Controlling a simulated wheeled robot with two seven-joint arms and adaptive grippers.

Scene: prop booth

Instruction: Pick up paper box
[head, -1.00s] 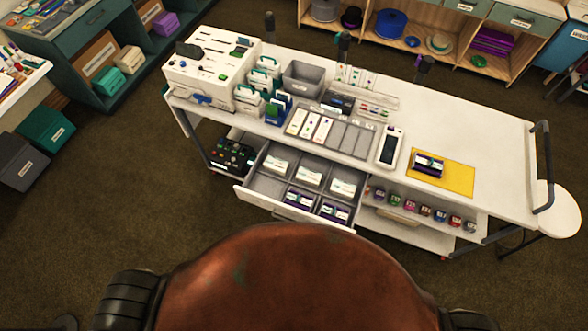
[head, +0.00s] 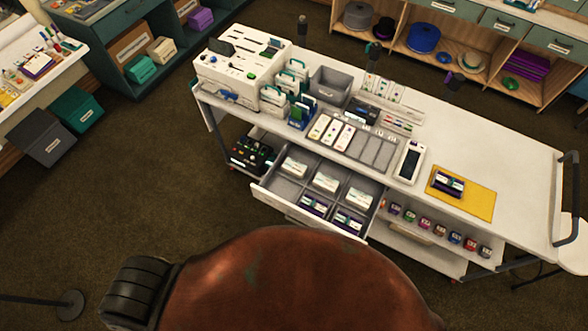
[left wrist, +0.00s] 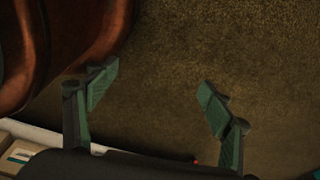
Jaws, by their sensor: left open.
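Several small paper boxes show in the head view. White ones, such as one paper box (head: 326,182), lie in the back compartments of the open grey drawer (head: 284,205). Purple-and-white ones, such as one purple box (head: 314,204), lie in the front compartments. Another purple-banded box (head: 449,184) lies on a yellow mat (head: 478,205) on the white cart top. In the left wrist view my left gripper (left wrist: 155,92) is open and empty, with bare brown carpet between its fingers. My right gripper is in neither current view.
The white cart (head: 520,170) holds a white console (head: 238,72), a grey bin (head: 330,86), a row of cards and a white handheld device (head: 409,162). Small jars (head: 440,229) line a lower shelf. Shelving stands behind. Carpet is clear left of the cart.

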